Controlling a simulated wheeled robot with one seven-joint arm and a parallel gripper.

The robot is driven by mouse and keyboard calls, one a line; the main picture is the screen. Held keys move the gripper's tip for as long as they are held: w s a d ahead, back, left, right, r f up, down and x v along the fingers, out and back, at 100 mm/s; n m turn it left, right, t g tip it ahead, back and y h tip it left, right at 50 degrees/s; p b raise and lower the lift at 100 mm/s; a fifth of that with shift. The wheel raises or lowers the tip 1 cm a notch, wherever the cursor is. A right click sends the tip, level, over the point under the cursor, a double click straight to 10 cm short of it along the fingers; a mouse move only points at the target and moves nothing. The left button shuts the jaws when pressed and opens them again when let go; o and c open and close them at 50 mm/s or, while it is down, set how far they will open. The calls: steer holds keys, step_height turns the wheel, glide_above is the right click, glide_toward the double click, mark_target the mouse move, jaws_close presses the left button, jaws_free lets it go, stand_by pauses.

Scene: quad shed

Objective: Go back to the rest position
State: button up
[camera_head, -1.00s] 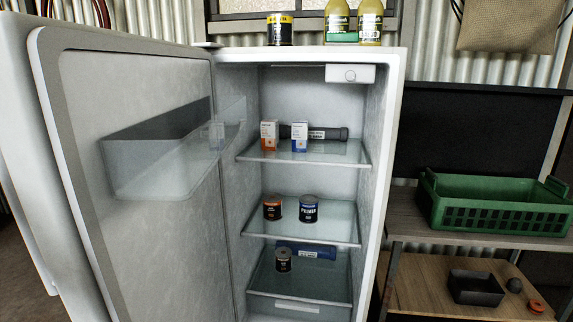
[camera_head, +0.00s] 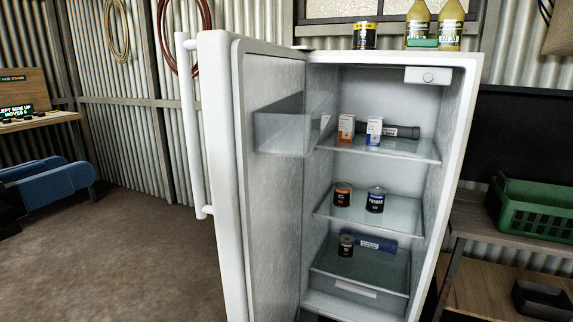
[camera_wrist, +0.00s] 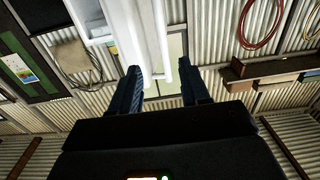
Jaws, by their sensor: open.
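My gripper (camera_wrist: 160,90) shows in the wrist view with its two dark fingers spread apart and nothing between them. The wrist view is tilted, with corrugated walls and the white fridge edge beyond the fingers. My gripper is not in the head view. The white fridge (camera_head: 462,170) stands right of centre in the head view. Its door (camera_head: 222,180) is wide open to the left, with a white bar handle (camera_head: 193,125) on its outer side.
Fridge shelves hold small boxes (camera_head: 374,131), cans (camera_head: 375,199) and dark tubes. Bottles (camera_head: 451,25) and a can (camera_head: 365,35) stand on top. A green crate (camera_head: 535,208) sits on a bench at right. A blue padded object (camera_head: 55,182) is at left. Floor (camera_head: 150,250) left of the door is clear.

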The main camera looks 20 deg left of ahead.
steer(key=w+d+f+n+g+y+p, duration=0.1)
steer(key=w+d+f+n, duration=0.2)
steer(key=f, duration=0.4)
steer(key=w+d+f+g+y, duration=0.1)
steer(key=w+d+f, duration=0.2)
steer(key=d+f, duration=0.3)
steer(key=w+d+f+n+g+p, duration=0.1)
steer(key=w+d+f+n, duration=0.15)
steer(key=f, duration=0.55)
steer(key=s+d+f+g+y+p, duration=0.2)
steer(key=d+f, duration=1)
steer(key=d, duration=0.5)
steer(key=s+d+m+p, duration=0.1)
steer(key=s+d, duration=0.5)
steer(key=d, duration=0.3)
steer(key=s+d+p, duration=0.2)
steer(key=s+d, duration=0.4)
steer(key=d, duration=0.3)
steer(key=s+d+r+m+t+h+p, duration=0.1)
steer(key=s+d+r+m+h, duration=0.3)
steer(key=s+d+r, duration=0.7)
steer(key=s+r+p, duration=0.1)
steer(key=s+r, duration=0.2)
steer(key=s, duration=0.1)
steer(key=shift+s+d+m+t, duration=0.15)
steer(key=shift+d+m+t, duration=0.05)
steer(key=shift+m+t, duration=0.2)
